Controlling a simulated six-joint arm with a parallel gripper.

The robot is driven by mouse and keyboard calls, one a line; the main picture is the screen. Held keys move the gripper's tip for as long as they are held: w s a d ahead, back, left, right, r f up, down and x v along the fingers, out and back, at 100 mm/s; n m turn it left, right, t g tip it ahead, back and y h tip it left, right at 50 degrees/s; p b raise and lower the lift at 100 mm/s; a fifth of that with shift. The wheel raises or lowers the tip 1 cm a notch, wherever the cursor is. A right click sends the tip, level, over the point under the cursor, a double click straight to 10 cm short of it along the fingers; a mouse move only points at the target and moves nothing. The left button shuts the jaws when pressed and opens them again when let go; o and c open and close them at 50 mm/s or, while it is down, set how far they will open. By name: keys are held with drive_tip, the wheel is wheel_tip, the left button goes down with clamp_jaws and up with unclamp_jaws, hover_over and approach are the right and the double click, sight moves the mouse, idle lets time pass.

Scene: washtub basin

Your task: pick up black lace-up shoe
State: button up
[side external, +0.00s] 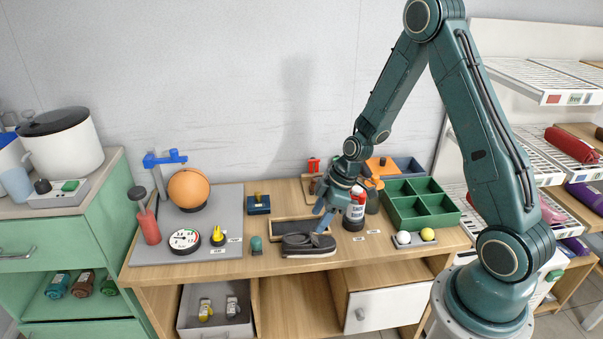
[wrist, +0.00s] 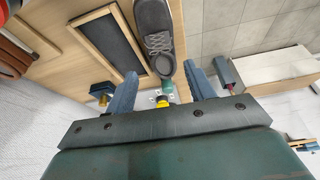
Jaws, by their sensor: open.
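The black lace-up shoe (side external: 308,245) lies on the wooden desk near its front edge, dark with grey laces and a paler sole edge. I cannot tell whether a fingertip touches the shoe.
A wood-framed dark tray (wrist: 110,52) lies right beside the shoe. A white-labelled bottle (side external: 355,208) stands close to my gripper. A green compartment box (side external: 398,218) sits to the right. A small teal object (side external: 256,245) stands left of the shoe.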

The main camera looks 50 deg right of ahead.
sight(308, 236)
drive_tip(key=shift+x, duration=1.75)
drive_tip(key=shift+x, duration=2.55)
drive_tip(key=shift+w+a, duration=0.1)
drive_tip(key=c, duration=0.7)
drive_tip(key=shift+r, duration=0.15)
wheel_tip(308, 236, up, 20)
